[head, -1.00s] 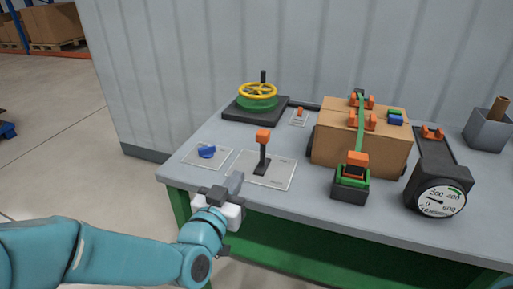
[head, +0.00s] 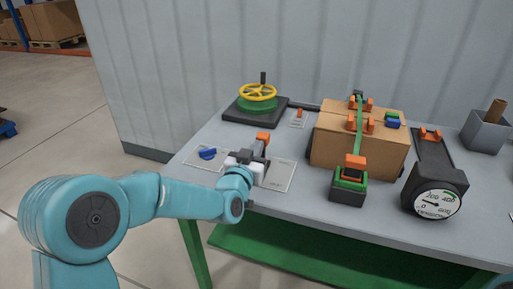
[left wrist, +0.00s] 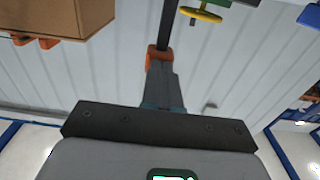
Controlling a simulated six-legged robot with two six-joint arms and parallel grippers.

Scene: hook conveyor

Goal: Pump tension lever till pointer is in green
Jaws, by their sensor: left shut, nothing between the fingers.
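The orange-topped lever (head: 262,137) stands on a light plate (head: 279,177) on the bench. My left gripper (head: 258,150) is shut and empty, right at the lever. It hides most of the lever's stem; I cannot tell whether they touch. In the left wrist view the closed fingers (left wrist: 163,78) overlap the orange knob (left wrist: 153,58). The round gauge (head: 437,202) has a green arc at its upper right. Its pointer lies to the left, outside the green. My right gripper is not in view.
A strapped cardboard box (head: 335,147) with a green and orange ratchet (head: 352,178) stands right of the lever. A blue knob (head: 207,153) is to the left. A yellow handwheel (head: 257,92) is behind. A grey bin (head: 485,132) stands at far right.

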